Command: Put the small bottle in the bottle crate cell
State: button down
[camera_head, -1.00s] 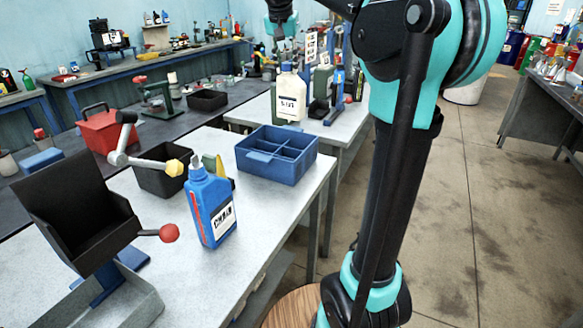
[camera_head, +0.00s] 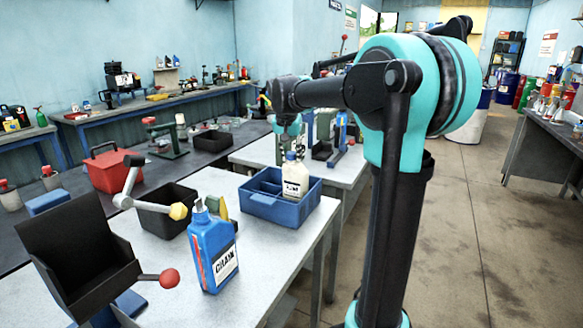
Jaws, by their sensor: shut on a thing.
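The small bottle (camera_head: 295,181) is cream with a blue cap and a white label. It stands upright at the right part of the blue bottle crate (camera_head: 275,211), over its right-hand cells. Its lower end meets the crate's near rim, and I cannot tell how deep it sits or whether it touches the floor of a cell. My gripper (camera_head: 289,150) comes down from above and is shut on the bottle at its cap end; the fingers are small and hard to make out. The crate's left cells look empty.
A blue drain bottle (camera_head: 213,252) stands in front of the crate on the grey table. A black hopper with a red-knobbed lever (camera_head: 168,279) is nearer. The table's right edge is close to the crate.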

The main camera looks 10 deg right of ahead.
aim_at(291, 163)
jog(key=shift+f, duration=2.35)
jog(key=c, duration=1.2)
grip_release()
jog(key=shift+o, duration=0.2)
jog(key=v, duration=1.2)
jog(key=shift+s, duration=0.15)
